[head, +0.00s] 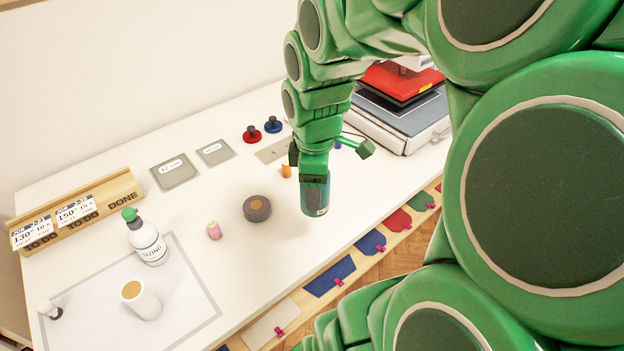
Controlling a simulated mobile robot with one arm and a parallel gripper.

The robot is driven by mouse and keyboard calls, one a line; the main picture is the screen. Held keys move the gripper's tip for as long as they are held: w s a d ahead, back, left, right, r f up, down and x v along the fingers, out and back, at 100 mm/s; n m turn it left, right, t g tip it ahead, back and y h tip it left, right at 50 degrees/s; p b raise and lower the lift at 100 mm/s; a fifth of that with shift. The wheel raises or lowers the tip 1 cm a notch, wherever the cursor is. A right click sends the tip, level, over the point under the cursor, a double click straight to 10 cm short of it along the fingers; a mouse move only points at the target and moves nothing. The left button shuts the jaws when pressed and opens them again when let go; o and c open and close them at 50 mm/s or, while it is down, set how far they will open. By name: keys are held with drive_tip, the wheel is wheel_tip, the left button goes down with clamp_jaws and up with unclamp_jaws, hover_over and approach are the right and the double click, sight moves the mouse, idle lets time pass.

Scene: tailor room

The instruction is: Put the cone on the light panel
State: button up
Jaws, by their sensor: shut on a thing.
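My gripper (332,150) points down over the right half of the white table. It is shut on a dark teal, roughly cylindrical thing (316,198) with a small pale mark near its lower end. I cannot tell for sure whether this is the cone. Its upper part is hidden by the gripper. A pale rectangular panel with a grey border (186,297) lies at the table's lower left and looks like the light panel. A cream, slightly tapered thing with a tan top (141,301) stands on it.
A dark grey round thing (257,208) and a pink spool (214,230) stand between panel and gripper. A wooden card rack (85,207) is at left, a press (405,110) at back right.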

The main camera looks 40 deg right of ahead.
drive_tip(key=shift+s+a+r, duration=0.1)
drive_tip(key=shift+s+r, duration=0.05)
drive_tip(key=shift+s, duration=0.1)
drive_tip(key=shift+a, duration=0.1)
